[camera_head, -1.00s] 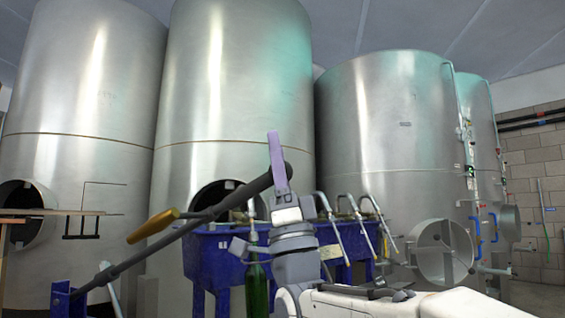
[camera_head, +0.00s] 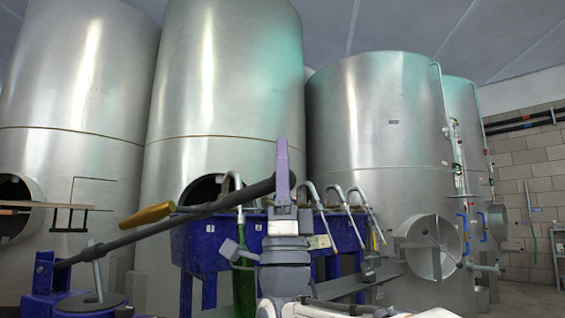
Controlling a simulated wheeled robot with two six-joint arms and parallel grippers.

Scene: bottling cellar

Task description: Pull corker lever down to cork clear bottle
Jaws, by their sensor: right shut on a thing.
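The corker lever (camera_head: 112,247) is a long dark grey bar. It rises from the blue corker (camera_head: 43,285) at the lower left to a thick dark end near the picture's middle. My right gripper (camera_head: 283,165), with purple fingers, is shut on this thick end. A yellow-orange handle (camera_head: 147,215) on a dark rod crosses near the bar. A dark green bottle (camera_head: 243,290) stands behind my right wrist and is partly hidden by it. I cannot make out a clear bottle. My left gripper is not in view.
A blue filling trough (camera_head: 205,248) with several curved metal spouts stands behind the lever. Large steel tanks (camera_head: 225,80) fill the background. A round open hatch (camera_head: 432,246) sticks out at the right.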

